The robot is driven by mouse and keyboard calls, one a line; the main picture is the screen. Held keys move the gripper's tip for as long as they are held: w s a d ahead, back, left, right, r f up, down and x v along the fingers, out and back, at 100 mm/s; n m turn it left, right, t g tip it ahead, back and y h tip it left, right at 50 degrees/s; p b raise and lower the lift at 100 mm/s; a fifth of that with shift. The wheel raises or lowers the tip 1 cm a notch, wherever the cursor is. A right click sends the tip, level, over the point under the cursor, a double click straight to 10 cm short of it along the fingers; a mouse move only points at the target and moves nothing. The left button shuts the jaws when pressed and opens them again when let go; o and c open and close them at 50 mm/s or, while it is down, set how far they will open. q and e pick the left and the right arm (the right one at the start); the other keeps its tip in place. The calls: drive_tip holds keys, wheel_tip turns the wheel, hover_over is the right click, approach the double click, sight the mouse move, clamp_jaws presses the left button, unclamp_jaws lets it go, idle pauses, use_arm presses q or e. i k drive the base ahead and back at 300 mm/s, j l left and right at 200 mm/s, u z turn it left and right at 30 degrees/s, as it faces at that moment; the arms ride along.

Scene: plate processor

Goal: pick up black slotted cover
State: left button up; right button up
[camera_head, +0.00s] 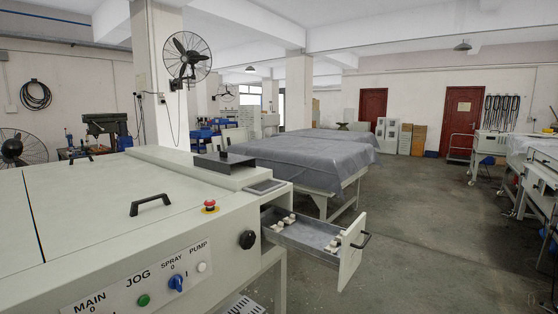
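A flat black cover (230,168) lies on top of the pale plate processor (95,210), near its right end. A small dark upright piece (223,154) stands at its back edge. Slots in the cover are too small to make out. Neither of my grippers is in view, and nothing is touching the cover.
An open drawer (350,262) juts out from the processor's right end. A black handle (151,205), a red emergency button (210,206) and a black knob (248,239) stick out from the processor. A grey-covered table (300,155) stands behind.

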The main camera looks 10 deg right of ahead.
sight(221, 162)
drive_tip(key=i+l+z, duration=0.25)
drive_tip(key=l+z, duration=0.2)
drive_tip(key=i+l+z, duration=0.95)
drive_tip(key=i+z, duration=0.3)
drive_tip(key=i+l+u, duration=0.1)
drive_tip(key=i, duration=0.6)
drive_tip(key=i+l, duration=0.15)
drive_tip(key=i, duration=0.55)
drive_tip(key=i+j+u, duration=0.1)
drive_tip(key=i+u, duration=0.5)
drive_tip(key=u, duration=0.2)
drive_tip(key=i+u, duration=0.3)
drive_tip(key=u, duration=0.15)
drive_tip(key=i+l+u, duration=0.2)
drive_tip(key=u, duration=0.2)
drive_tip(key=i+l+u, duration=0.25)
drive_tip(key=u, duration=0.15)
